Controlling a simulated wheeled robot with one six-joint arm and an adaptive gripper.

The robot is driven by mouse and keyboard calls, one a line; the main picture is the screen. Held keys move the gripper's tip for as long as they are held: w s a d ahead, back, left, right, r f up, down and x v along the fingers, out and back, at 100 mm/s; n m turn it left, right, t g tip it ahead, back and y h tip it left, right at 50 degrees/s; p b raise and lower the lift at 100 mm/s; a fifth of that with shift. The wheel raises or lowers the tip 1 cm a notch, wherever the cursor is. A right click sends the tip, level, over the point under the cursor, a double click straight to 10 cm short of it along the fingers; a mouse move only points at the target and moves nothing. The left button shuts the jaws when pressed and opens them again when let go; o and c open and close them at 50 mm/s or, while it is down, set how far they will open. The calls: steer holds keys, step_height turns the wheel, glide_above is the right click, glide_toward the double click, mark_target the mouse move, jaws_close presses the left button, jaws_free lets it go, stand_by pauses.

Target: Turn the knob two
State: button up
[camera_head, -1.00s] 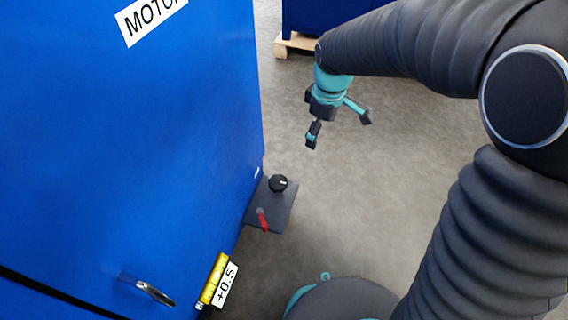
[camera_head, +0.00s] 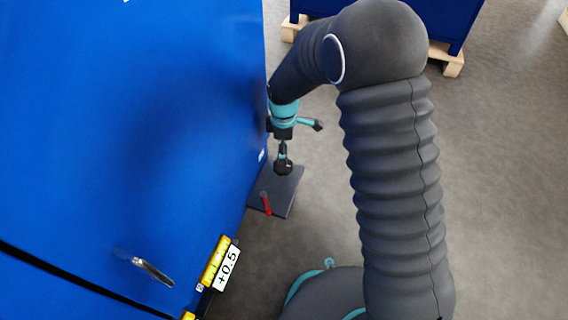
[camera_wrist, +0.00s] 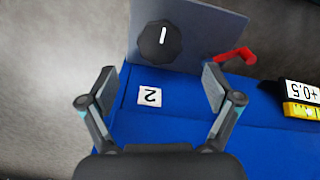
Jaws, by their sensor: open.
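The black knob (camera_wrist: 160,41) with a white pointer line sits on a grey plate (camera_wrist: 206,22) fixed to the side of the blue cabinet. A white label reading 2 (camera_wrist: 150,96) is on the cabinet next to the plate. My gripper (camera_wrist: 157,84) is open and empty; in the wrist view the knob lies beyond the fingertips, roughly in line with the gap between them. In the head view my gripper (camera_head: 295,145) hangs over the knob (camera_head: 284,168) and partly hides it. I cannot tell how far above it the fingers are.
A red lever (camera_head: 266,203) stands on the same plate, close to the knob. The blue cabinet (camera_head: 120,130) fills the left, with a metal handle (camera_head: 153,270) and a +0.5 label (camera_head: 227,268). Grey floor (camera_head: 500,200) is clear on the right.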

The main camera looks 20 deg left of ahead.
step_height(320, 180, down, 7)
steer(key=shift+f+b, duration=0.2)
steer(key=shift+b, duration=0.25)
steer(key=c, duration=1.1)
steer(key=shift+c, duration=0.2)
steer(key=shift+n, duration=0.3)
steer(key=n, duration=0.4)
steer(key=shift+w+n, duration=0.1)
steer(key=shift+n, duration=2.2)
